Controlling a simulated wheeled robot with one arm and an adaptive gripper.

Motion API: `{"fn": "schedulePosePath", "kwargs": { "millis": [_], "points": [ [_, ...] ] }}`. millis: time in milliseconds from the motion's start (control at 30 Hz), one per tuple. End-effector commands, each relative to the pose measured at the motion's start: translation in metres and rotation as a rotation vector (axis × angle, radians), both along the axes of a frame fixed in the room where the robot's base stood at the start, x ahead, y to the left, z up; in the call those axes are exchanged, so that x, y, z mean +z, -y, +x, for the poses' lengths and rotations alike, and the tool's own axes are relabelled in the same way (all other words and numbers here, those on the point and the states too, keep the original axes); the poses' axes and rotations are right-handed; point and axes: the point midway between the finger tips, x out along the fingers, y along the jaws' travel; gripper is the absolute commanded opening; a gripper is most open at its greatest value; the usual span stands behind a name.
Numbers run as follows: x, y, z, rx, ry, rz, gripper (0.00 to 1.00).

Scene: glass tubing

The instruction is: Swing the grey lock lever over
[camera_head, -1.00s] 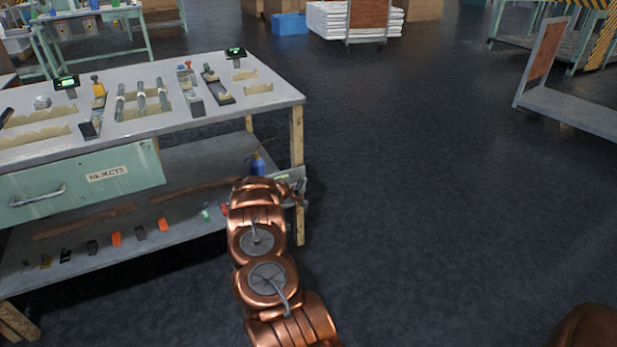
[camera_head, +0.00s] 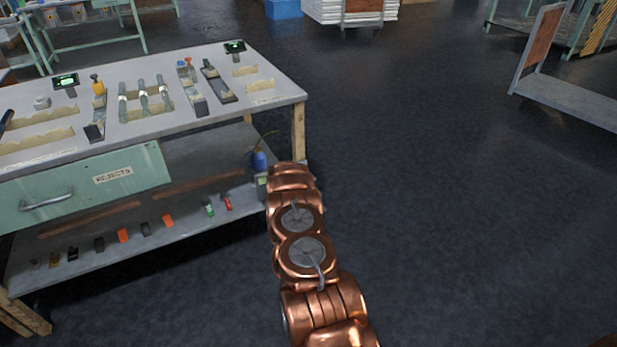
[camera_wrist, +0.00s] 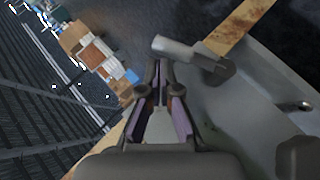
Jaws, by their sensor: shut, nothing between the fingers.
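A grey lever-like part with a rounded handle (camera_wrist: 176,48) shows in the wrist view, just ahead of and right of my fingertips. It looks like the lock lever; its arm runs right to a grey block on a pale grey surface. My gripper (camera_wrist: 162,76) is shut and empty, its fingers pointing up the picture close to the handle. I cannot tell whether they touch. In the head view, my copper arm hides the gripper and the lever near the right end of the workbench (camera_head: 282,92).
The bench has a green REJECTS drawer (camera_head: 85,186) and a lower shelf (camera_head: 190,222) with several small coloured items. A blue bottle (camera_head: 260,160) stands near my arm. A wooden beam (camera_wrist: 238,27) shows beside the lever. Open floor (camera_head: 450,210) lies right of the bench.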

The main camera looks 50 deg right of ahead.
Motion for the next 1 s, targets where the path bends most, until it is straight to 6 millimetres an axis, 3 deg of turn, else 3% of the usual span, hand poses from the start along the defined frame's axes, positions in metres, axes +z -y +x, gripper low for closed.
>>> {"fn": "schedulePosePath", "kwargs": {
  "millis": [833, 1000],
  "points": [
    [-0.003, 0.007, -0.003, -0.001, 0.001, -0.002, 0.0],
    [0.006, 0.003, 0.001, 0.003, 0.003, -0.002, 0.0]
  ]
}}
